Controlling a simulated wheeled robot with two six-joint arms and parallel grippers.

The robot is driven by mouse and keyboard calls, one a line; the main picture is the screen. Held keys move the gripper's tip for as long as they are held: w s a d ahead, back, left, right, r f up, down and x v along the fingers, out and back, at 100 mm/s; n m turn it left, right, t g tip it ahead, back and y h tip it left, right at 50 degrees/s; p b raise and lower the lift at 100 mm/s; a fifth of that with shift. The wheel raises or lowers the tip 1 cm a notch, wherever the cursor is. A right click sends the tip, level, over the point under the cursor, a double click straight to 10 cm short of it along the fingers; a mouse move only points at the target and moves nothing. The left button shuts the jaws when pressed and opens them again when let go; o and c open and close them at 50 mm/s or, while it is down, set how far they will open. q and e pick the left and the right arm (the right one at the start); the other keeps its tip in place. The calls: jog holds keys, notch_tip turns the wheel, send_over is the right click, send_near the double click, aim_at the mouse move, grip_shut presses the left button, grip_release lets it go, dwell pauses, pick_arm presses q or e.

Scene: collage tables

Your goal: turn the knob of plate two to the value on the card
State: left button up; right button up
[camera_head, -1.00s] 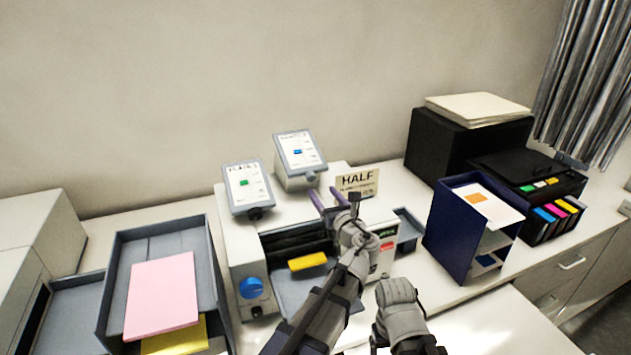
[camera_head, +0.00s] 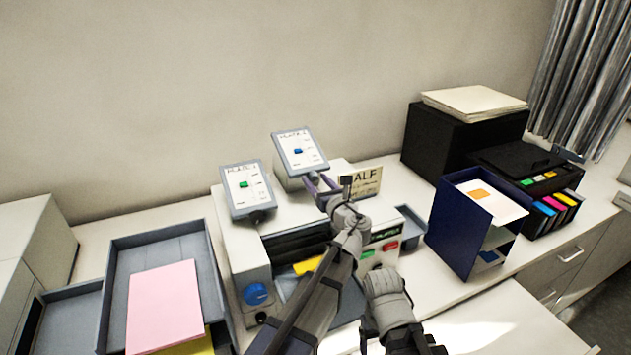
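Two tilted plates stand on the white machine (camera_head: 240,243). The left plate (camera_head: 246,190) has a green square, the right plate (camera_head: 299,152) a blue square. Their printed titles are too small to read surely. The right plate's knob (camera_head: 314,176) is at its lower edge, partly hidden by my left gripper (camera_head: 319,184). That gripper's purple fingers are apart, at the knob; contact is unclear. The left plate's dark knob (camera_head: 258,217) is free. The card (camera_head: 366,181) stands right of the plates, reading HALF, its left edge covered by my gripper. My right gripper's fingers are not visible.
A blue dial (camera_head: 255,293) is on the machine's front. Grey trays with pink paper (camera_head: 165,306) stand at left. A blue rack (camera_head: 460,228) and black boxes (camera_head: 457,142) stand at right. My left arm crosses the machine's front.

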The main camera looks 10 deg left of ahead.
pick_arm(q)
jog(key=shift+w+a, duration=0.1)
jog(key=c, duration=0.3)
grip_shut()
jog(key=shift+f, duration=0.1)
jog(key=shift+s+a+f+n+t+h, duration=0.15)
jog(key=shift+n+t+h, duration=0.35)
jog(key=shift+n+h, duration=0.5)
jog(key=n+b, duration=0.1)
jog(key=n+t+h, duration=0.1)
jog(key=n, duration=0.1)
jog(key=shift+s+a+f+t+b, duration=0.1)
jog(key=shift+s+t+b, duration=0.05)
jog(key=shift+t+b, duration=0.2)
jog(key=n+b, duration=0.1)
jog(key=n, duration=0.1)
jog(key=n+t+h+b, duration=0.1)
jog(key=n, duration=0.1)
jog(key=shift+a+f+t+b, duration=0.1)
jog(key=shift+f+t+b, duration=0.15)
jog(key=shift+b, duration=0.1)
jog(key=shift+r+n+t+h+b, duration=0.1)
jog(key=shift+n+t+h+b, duration=0.4)
jog(key=shift+n+b, duration=0.75)
jog(key=shift+n+p, duration=0.3)
jog(key=shift+n, duration=0.15)
